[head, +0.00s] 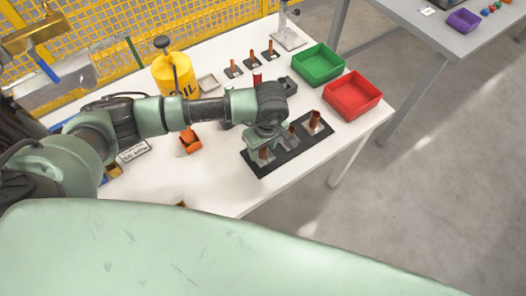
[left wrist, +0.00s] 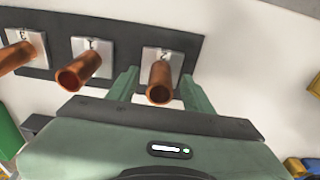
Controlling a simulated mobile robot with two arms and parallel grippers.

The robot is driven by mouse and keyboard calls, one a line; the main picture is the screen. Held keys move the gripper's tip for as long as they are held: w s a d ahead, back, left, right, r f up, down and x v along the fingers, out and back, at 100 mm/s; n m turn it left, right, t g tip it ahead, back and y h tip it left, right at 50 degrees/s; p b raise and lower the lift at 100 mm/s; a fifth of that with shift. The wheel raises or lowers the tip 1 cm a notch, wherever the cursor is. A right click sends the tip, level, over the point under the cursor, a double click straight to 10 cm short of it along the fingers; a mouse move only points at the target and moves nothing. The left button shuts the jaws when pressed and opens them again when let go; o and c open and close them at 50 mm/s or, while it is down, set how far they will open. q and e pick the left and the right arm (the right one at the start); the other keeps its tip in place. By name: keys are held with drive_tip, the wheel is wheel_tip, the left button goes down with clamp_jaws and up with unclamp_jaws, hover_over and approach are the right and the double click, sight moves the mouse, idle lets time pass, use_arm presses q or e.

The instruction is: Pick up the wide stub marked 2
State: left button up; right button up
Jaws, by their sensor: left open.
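A dark board (head: 322,142) on the white table holds a row of three upright copper stubs, each on a pale marked plate. My left gripper (head: 264,150) is over the left end of this row. In the left wrist view, my open left gripper (left wrist: 160,92) has a finger on each side of a copper stub (left wrist: 160,82); its plate's mark looks like a 2, but is not clear. I see no clear contact with the stub. A middle stub (left wrist: 84,70) and an end stub (left wrist: 20,54) stand to the left. My right gripper is not in view.
A red bin (head: 352,95) and a green bin (head: 318,64) stand beyond the board. Several thinner copper pieces (head: 252,60) stand on dark plates at the back. A yellow container (head: 175,72) and an orange holder (head: 190,142) are to the left. The front tabletop is mostly clear.

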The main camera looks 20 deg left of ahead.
use_arm(q)
drive_tip(key=c, duration=1.1)
clamp_jaws()
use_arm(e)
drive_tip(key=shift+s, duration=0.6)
use_arm(q)
drive_tip(key=shift+r, duration=0.2)
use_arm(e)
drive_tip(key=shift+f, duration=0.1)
